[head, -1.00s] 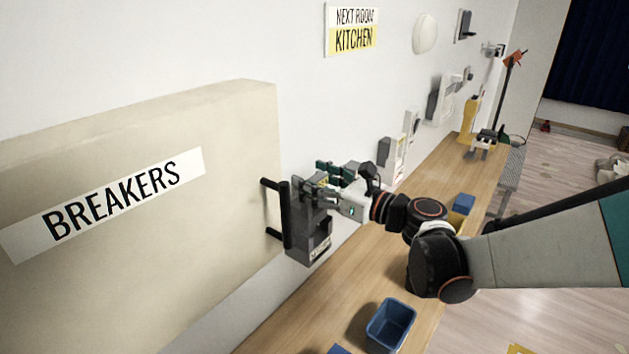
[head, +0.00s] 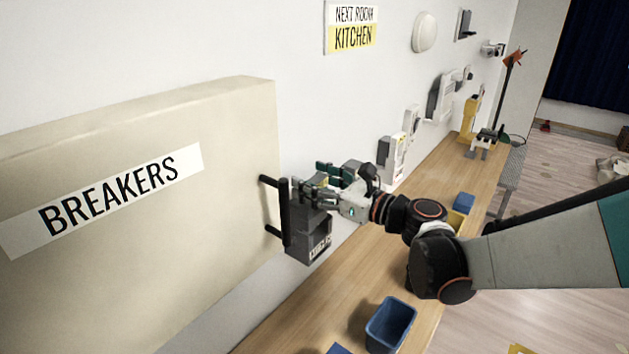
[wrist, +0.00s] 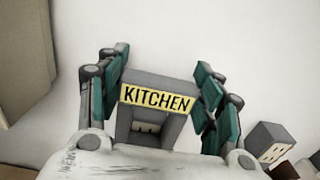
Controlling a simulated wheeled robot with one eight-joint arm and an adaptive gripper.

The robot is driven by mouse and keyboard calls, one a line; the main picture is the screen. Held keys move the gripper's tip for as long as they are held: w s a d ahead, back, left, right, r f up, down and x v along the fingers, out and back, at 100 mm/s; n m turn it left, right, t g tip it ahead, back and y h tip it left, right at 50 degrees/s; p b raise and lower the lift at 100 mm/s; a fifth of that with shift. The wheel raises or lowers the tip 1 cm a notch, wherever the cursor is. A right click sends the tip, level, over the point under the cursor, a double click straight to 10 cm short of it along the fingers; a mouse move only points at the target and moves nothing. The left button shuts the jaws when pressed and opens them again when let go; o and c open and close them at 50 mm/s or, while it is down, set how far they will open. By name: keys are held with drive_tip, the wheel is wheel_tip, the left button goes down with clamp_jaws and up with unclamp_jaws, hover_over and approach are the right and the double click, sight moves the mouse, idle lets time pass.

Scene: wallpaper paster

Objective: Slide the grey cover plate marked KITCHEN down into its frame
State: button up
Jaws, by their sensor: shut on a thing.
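The grey cover plate (wrist: 160,80), with a yellow KITCHEN label (wrist: 155,98), is between the fingers of my gripper (wrist: 160,88) in the wrist view. My gripper is shut on the plate, with green finger pads at its left and right sides. In the head view my gripper (head: 314,188) is at the wall, just above a dark grey box-like frame (head: 305,232) with a small pale label low on its front. The fingers mostly hide the plate there. I cannot tell how deep the plate sits in the frame.
A beige BREAKERS cabinet (head: 120,190) with a black handle (head: 284,212) stands close left of the frame. A wooden bench (head: 300,300) runs below, with a blue bin (head: 390,324). Several wall devices (head: 392,157) are mounted farther right.

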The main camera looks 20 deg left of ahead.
drive_tip(key=shift+f, duration=0.45)
drive_tip(key=shift+d+f+b, duration=0.1)
drive_tip(key=shift+f+b, duration=0.6)
drive_tip(key=shift+b, duration=0.1)
drive_tip(key=shift+s+d+r, duration=0.15)
drive_tip(key=shift+d+r, duration=0.1)
drive_tip(key=shift+d, duration=0.05)
drive_tip(key=shift+c, duration=0.6)
drive_tip(key=shift+r, duration=0.1)
drive_tip(key=shift+c, duration=0.6)
drive_tip(key=shift+a+r+p, duration=0.1)
drive_tip(key=shift+r+p, duration=0.4)
drive_tip(key=shift+p, duration=0.1)
drive_tip(key=shift+r, duration=0.1)
